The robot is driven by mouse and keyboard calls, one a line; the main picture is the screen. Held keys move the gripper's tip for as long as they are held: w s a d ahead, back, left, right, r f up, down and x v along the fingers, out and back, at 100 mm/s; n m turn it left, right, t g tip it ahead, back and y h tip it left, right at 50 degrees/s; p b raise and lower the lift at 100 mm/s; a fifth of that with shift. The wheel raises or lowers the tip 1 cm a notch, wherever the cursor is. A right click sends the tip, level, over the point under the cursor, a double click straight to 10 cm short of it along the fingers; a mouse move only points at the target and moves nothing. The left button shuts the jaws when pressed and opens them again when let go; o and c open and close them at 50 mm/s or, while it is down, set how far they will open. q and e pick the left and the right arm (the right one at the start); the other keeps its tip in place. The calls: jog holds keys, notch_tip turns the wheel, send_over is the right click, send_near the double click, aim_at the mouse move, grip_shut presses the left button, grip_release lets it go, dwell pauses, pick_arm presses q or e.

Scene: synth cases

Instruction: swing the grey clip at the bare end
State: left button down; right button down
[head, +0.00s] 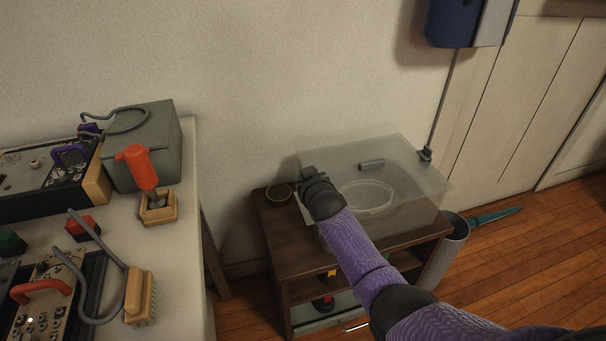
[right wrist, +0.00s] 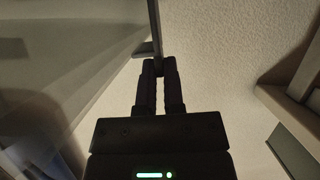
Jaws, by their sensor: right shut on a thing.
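A clear box (head: 412,185) with a translucent lid stands on a brown cabinet. My right gripper (head: 304,180) is at the box's left end, its arm crossing in front of the box. In the right wrist view my right gripper (right wrist: 161,68) is shut on a small dark piece, mostly hidden between the fingertips, beside a grey strip (right wrist: 147,49) at the box's edge. I take the piece to be the grey clip, but cannot see its whole shape. A dark grey fitting (head: 425,155) shows at the box's right end. My left gripper is not in view.
A short grey cylinder (head: 371,164) and a pale ring (head: 388,190) show at the box. A small round dish (head: 279,193) is on the cabinet (head: 276,235) left of the box. A grey bin (head: 452,240) stands at right. A cluttered table (head: 180,260) is at left.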

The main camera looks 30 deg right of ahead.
jog(key=shift+s+d+m+y+p, duration=0.1)
jog(key=shift+d+m+y+p, duration=0.3)
jog(key=shift+d+m+y, duration=0.15)
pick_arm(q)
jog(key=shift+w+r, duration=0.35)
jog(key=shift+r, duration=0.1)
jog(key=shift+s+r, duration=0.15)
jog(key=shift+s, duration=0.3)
pick_arm(e)
jog(key=c, duration=0.7)
grip_release()
jog(key=shift+c, duration=0.2)
jog(key=shift+s+r, duration=0.1)
jog(key=shift+r, duration=0.05)
pick_arm(q)
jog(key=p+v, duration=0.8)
jog(key=p, duration=0.1)
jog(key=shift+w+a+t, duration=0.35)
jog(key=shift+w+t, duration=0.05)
pick_arm(e)
jog(key=v, duration=0.9)
jog(key=shift+s, duration=0.4)
